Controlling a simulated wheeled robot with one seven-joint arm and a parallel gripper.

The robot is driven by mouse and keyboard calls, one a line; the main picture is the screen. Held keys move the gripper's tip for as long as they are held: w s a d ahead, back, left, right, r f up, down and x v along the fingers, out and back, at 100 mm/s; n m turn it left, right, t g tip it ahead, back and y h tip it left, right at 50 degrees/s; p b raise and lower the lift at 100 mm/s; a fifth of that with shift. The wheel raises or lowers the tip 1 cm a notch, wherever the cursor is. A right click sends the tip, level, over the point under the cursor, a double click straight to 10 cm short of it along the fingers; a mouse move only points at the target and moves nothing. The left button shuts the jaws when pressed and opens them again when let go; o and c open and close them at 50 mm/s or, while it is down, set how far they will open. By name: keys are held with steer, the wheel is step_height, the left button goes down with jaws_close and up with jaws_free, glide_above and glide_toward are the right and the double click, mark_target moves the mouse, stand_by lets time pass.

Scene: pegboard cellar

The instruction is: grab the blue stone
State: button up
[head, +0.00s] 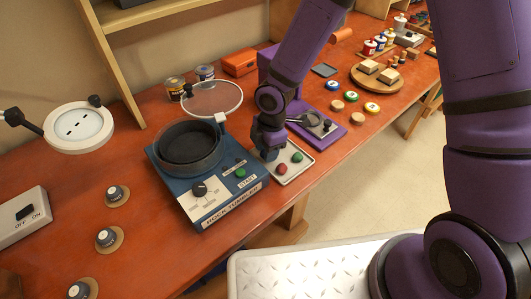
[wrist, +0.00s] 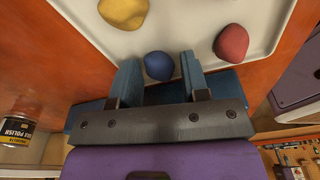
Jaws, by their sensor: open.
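The blue stone (wrist: 158,66) shows in the wrist view, lying on a white tray (wrist: 185,20). My gripper (wrist: 160,62) is open, with one finger on each side of the stone and small gaps beside it. The jaws are not closed on it. In the head view my gripper (head: 268,150) is low over the left part of the tray (head: 305,171). It hides the blue stone there.
A red stone (wrist: 231,42) and a yellow stone (wrist: 123,12) lie near the blue one. A green stone (head: 297,157) shows in the head view. The rock tumbler (head: 207,165) stands just left of the tray, and a purple device (head: 320,128) stands behind it.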

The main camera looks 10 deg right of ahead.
steer(key=shift+f, duration=0.1)
steer(key=c, duration=0.7)
steer(key=shift+o, duration=0.2)
